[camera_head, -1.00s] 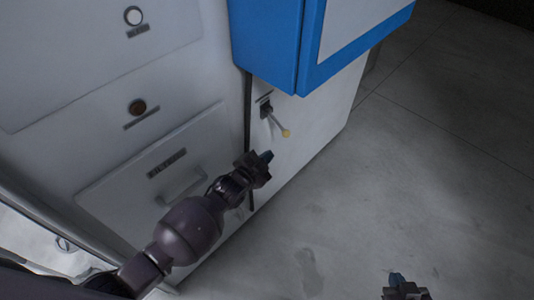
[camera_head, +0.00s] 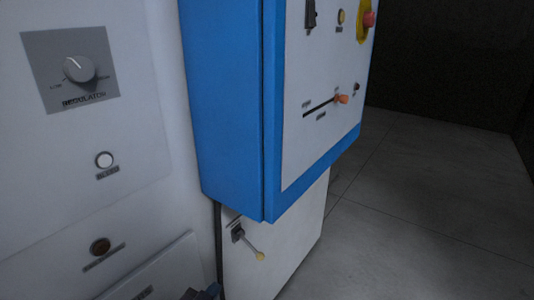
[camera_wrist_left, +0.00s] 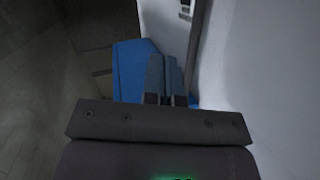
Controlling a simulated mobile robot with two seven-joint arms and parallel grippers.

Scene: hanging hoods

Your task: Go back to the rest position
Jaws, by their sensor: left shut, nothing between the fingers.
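My left gripper (camera_head: 207,292) shows only as a small dark and blue tip at the bottom edge of the head view, in front of the lower white panel. In the left wrist view, its two blue-grey fingers (camera_wrist_left: 164,78) lie side by side, shut with nothing between them. Part of the blue cabinet shows behind them there. My right gripper is out of view.
A blue cabinet (camera_head: 228,110) with a white control face (camera_head: 318,125) juts out at the centre. Below it is a lever with a yellow knob (camera_head: 260,256). A regulator dial (camera_head: 79,69) is on the left panel. Floor (camera_head: 425,215) at right is clear.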

